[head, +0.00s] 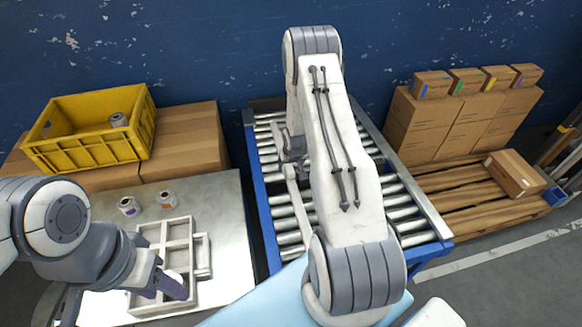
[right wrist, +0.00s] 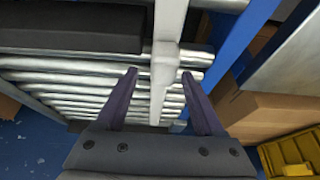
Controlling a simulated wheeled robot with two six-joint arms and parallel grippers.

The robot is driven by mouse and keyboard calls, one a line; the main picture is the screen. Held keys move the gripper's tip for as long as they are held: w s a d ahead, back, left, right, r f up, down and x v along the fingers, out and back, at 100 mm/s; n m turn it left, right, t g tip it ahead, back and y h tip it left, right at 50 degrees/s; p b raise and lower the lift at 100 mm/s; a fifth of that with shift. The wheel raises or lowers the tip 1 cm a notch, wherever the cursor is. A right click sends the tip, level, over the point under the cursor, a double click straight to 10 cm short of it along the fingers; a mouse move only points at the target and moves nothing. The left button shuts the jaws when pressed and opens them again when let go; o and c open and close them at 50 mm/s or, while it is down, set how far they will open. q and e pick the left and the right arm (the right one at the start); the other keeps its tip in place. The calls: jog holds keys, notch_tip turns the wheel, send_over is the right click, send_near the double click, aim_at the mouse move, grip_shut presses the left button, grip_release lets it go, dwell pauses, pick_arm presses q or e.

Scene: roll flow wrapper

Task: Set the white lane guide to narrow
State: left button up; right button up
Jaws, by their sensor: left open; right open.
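The white lane guide (head: 298,205) is a pale bar lying along the roller conveyor (head: 284,225), left of my right arm in the head view. Its far part is partly hidden by my right gripper (head: 292,153). In the right wrist view the guide (right wrist: 165,65) runs between the two spread fingers of my right gripper (right wrist: 160,76). The fingers stand apart on either side of it, and I cannot tell whether either touches it. My right arm covers much of the conveyor. My left gripper (head: 176,284) is open over the grey divided tray (head: 147,233), away from the conveyor.
A steel table (head: 222,215) at left holds the tray and two small rolls (head: 166,199). Behind it, a yellow crate (head: 95,153) stands on cardboard boxes (head: 190,140). At right, stacked boxes (head: 425,120) stand on a wooden pallet (head: 455,195). A blue frame edges the conveyor.

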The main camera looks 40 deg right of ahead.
aim_at(293, 181)
jog(key=v, duration=0.9)
jog(key=shift+d+f, duration=0.1)
jog(key=s+a+r+n+g+y, duration=0.1)
jog(key=s+a+r+n, duration=0.1)
jog(key=a+r, duration=0.45)
jog(key=s+a+r+n, duration=0.2)
jog(key=s+a+r, duration=0.15)
jog(key=a, duration=0.65)
jog(key=s+a+r+n+g+y, duration=0.1)
jog(key=s+a+r+n, duration=0.1)
jog(key=a+r, duration=0.55)
jog(key=s+a+r+n, duration=0.1)
jog(key=s+a+n, duration=0.1)
jog(key=s, duration=0.4)
jog(key=s+a+r+n+g+p, duration=0.1)
jog(key=s+a+r+n, duration=0.1)
jog(key=s+a, duration=0.2)
jog(key=s+a+r+n+g, duration=0.1)
jog(key=s+a+r, duration=0.1)
jog(key=s, duration=0.7)
jog(key=shift+s+a+r+n+y, duration=0.15)
jog(key=shift+s+a+n+y, duration=0.2)
jog(key=shift+a, duration=0.35)
